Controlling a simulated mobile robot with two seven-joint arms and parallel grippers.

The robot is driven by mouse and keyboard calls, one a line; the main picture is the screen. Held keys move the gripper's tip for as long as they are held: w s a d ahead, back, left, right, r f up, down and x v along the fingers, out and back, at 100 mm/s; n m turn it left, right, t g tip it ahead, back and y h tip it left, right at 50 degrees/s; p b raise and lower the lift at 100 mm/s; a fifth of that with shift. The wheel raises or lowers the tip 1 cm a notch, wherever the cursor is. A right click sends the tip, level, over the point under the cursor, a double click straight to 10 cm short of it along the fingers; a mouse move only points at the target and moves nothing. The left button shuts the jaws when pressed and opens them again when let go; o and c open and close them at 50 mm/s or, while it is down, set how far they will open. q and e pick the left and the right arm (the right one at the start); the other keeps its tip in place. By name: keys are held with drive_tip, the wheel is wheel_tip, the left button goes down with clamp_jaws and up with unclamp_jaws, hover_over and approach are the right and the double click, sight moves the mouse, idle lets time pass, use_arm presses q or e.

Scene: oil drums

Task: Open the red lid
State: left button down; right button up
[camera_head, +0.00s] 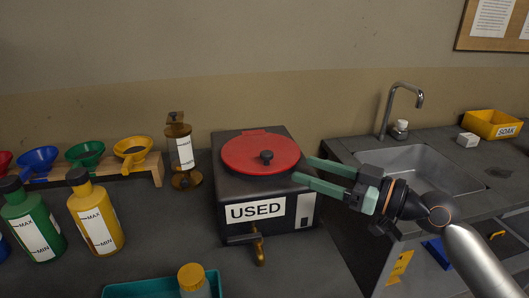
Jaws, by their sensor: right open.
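The red lid (246,157) is a round disc with a black knob (267,157) at its middle. It lies flat and closed on top of a black box-shaped drum (228,196) labelled "USED". A brass tap sticks out low on the drum's front. My right gripper (302,171) comes in from the right with its green fingers open and apart. The fingertips point left at the lid's right edge, and nothing shows between them. I cannot tell whether they touch the lid or drum. My left gripper is not in view.
A brown dispenser (183,155) stands left of the drum. Yellow (95,213) and green (32,223) bottles stand at the left, before a rack of coloured funnels. A teal tray (134,289) is at the front. A sink (420,165) lies at the right, behind my right arm.

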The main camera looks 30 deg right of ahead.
sight(267, 152)
drive_tip(key=p+x, duration=0.3)
drive_tip(key=x, duration=0.6)
drive_tip(key=shift+r, duration=0.15)
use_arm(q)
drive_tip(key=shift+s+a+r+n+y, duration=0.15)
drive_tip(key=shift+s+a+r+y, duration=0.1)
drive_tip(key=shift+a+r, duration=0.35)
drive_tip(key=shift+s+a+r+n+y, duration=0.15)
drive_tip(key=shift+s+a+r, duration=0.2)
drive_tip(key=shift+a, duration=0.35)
use_arm(e)
drive_tip(key=shift+w+a, duration=0.45)
drive_tip(key=shift+w, duration=0.15)
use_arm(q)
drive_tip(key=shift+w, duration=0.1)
use_arm(e)
clamp_jaws()
